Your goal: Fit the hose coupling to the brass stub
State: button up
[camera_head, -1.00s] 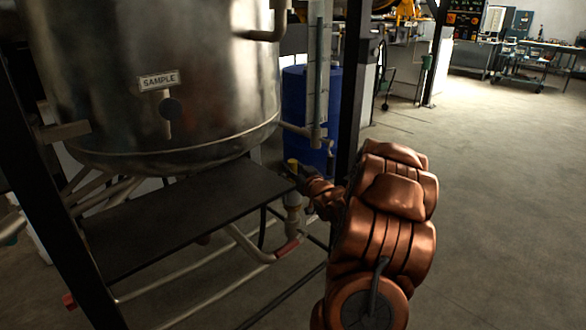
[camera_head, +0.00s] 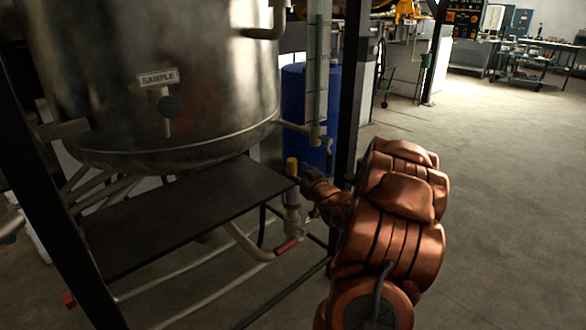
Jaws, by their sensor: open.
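A small yellow, brass-coloured upright piece (camera_head: 291,166) stands at the right end of the dark shelf, above a pale pipe fitting (camera_head: 292,198). At this size I cannot tell whether it is the bare brass stub or has the hose coupling on it. No separate coupling can be made out. My gripper (camera_head: 302,175) is just right of the brass-coloured piece, dark and small in view, at the end of my copper-coloured arm. It is open, with nothing visible held. Its fingertips are hard to make out, and a small gap or light contact cannot be told apart.
A large steel vessel labelled SAMPLE (camera_head: 160,100) hangs over the dark shelf (camera_head: 190,205). A clear vertical tube (camera_head: 317,80), a blue drum (camera_head: 305,110) and a black post (camera_head: 350,90) stand behind. A red-banded pipe (camera_head: 287,245) runs below. Floor to the right is clear.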

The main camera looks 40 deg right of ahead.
jog(key=v, duration=0.9)
jog(key=shift+s+a, duration=0.1)
dwell(0.5)
